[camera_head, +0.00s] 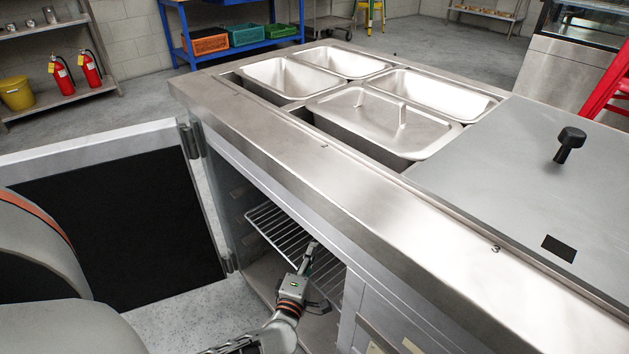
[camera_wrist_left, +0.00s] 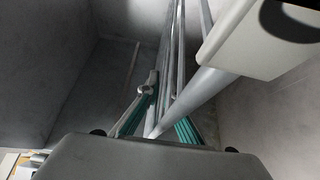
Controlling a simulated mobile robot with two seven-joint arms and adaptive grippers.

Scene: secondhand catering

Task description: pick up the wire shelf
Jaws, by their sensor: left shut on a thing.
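The wire shelf (camera_head: 280,232) is a rack of thin metal rods inside the open cabinet under the steel counter. My left gripper (camera_head: 311,262) reaches into the cabinet opening and is shut on the shelf's near part. In the left wrist view the rods of the wire shelf (camera_wrist_left: 178,60) run away from me, and the teal-padded fingers of my left gripper (camera_wrist_left: 158,118) sit on either side of a rod. The shelf's far and right parts are hidden by the cabinet frame. My right gripper is not in view.
The cabinet door (camera_head: 105,215) stands open to the left. The steel counter (camera_head: 300,150) overhangs the opening and holds several pans, one lidded (camera_head: 385,122). A cabinet side panel (camera_head: 352,315) stands close to the right of my gripper. The floor (camera_head: 180,320) before the opening is clear.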

